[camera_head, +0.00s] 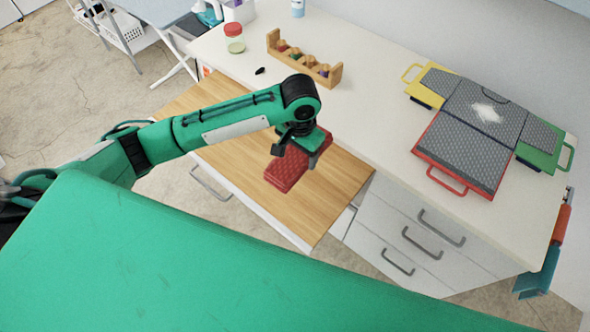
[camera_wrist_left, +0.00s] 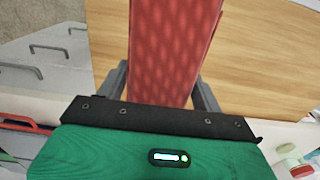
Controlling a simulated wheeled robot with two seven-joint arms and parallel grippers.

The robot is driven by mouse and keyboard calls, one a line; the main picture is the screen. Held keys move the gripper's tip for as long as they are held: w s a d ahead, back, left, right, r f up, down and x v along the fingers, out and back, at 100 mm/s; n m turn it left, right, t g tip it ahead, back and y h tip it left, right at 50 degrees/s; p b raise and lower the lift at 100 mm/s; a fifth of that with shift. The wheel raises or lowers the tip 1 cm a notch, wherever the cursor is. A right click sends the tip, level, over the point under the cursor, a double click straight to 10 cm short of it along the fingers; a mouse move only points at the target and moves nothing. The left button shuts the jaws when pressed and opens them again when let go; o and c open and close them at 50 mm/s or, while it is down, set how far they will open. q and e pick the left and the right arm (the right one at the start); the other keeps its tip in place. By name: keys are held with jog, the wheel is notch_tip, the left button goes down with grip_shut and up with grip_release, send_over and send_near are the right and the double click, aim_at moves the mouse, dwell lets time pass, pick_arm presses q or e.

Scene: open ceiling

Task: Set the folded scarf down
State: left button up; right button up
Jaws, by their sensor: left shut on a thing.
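The folded scarf (camera_head: 286,170) is red with a quilted-looking pattern. My left gripper (camera_head: 301,150) is shut on it, over the wooden surface (camera_head: 225,160) that juts out in front of the white counter. In the left wrist view the scarf (camera_wrist_left: 172,50) runs away from the camera between the two dark fingers of the left gripper (camera_wrist_left: 162,88). Wood shows on both sides of it. I cannot tell whether the scarf touches the wood. My right gripper is not in view.
On the white counter (camera_head: 375,120) stand a wooden rack (camera_head: 304,65) with small coloured items, a red-lidded jar (camera_head: 234,40) and grey textured panels with red, yellow and green handled frames (camera_head: 468,150). Grey-handled drawers (camera_head: 410,235) are right of the wooden surface, whose front part is bare.

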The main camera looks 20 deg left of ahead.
pick_arm(q)
jog(key=p, duration=0.1)
send_over(299, 183)
notch_tip(299, 183, down, 8)
jog(key=shift+f, duration=0.25)
notch_tip(299, 183, down, 4)
jog(key=shift+s+r+p, duration=0.1)
jog(key=shift+p, duration=0.5)
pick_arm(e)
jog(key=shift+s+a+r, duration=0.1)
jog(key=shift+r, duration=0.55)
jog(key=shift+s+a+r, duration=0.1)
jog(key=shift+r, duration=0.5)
pick_arm(q)
jog(key=shift+f, duration=0.2)
jog(key=o, duration=1.1)
jog(key=shift+c, duration=0.2)
